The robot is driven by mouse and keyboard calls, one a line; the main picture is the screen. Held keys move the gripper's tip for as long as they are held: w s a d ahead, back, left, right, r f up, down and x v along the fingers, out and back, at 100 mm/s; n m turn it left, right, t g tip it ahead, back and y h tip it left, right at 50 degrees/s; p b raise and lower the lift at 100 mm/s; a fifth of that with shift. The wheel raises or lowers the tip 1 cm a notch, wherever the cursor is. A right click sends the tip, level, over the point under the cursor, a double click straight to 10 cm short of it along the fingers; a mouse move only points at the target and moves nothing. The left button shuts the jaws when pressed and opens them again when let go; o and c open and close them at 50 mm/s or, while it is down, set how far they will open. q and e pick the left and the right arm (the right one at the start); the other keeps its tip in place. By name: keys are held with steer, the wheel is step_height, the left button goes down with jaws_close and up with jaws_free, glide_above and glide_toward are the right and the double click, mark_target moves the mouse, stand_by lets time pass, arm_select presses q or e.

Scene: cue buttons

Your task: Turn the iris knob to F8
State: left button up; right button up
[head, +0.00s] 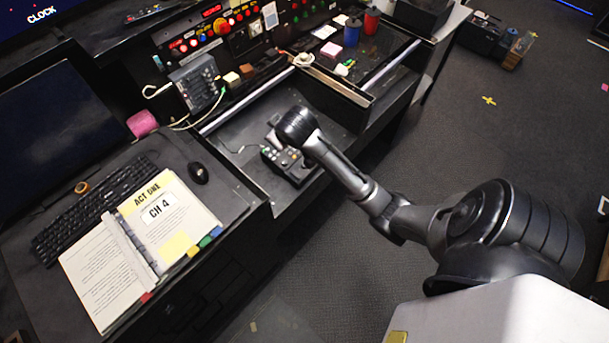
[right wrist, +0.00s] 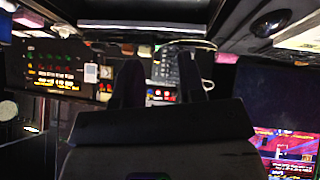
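I cannot make out a knob marked iris or any F-number in either view. A small black control box (head: 292,168) with several small buttons sits in the recessed desk bay, partly hidden under my right arm. My right wrist is above it in the head view. In the right wrist view my right gripper (right wrist: 158,72) shows two dark fingers standing apart with nothing seen between them. That view is tilted, and the control box is not clear in it. My left gripper is in neither view.
An open binder (head: 168,225), a keyboard (head: 95,208) and a mouse (head: 198,173) lie on the left desk. A grey multi-button unit (head: 195,83) with cables stands behind the bay. A panel of lit buttons (head: 200,38) is at the back. Floor at right is mostly clear.

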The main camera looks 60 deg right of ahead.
steer(key=s+d+f+m+g+y, duration=0.2)
steer(key=d+f+m+g, duration=0.3)
steer(key=d+f+m, duration=0.65)
steer(key=f+m+b, duration=0.1)
steer(key=f, duration=0.5)
steer(key=f+m+y+b, duration=0.1)
steer(key=f+m, duration=0.1)
steer(key=f, duration=0.4)
steer(key=f+m+b, duration=0.2)
steer(key=f, duration=0.5)
steer(key=shift+w+d+y, duration=0.2)
steer(key=shift+w+y, duration=0.1)
arm_select(q)
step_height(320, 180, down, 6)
steer(key=shift+b, duration=0.3)
arm_select(e)
steer(key=shift+w+f, duration=0.1)
steer(key=shift+f, duration=0.6)
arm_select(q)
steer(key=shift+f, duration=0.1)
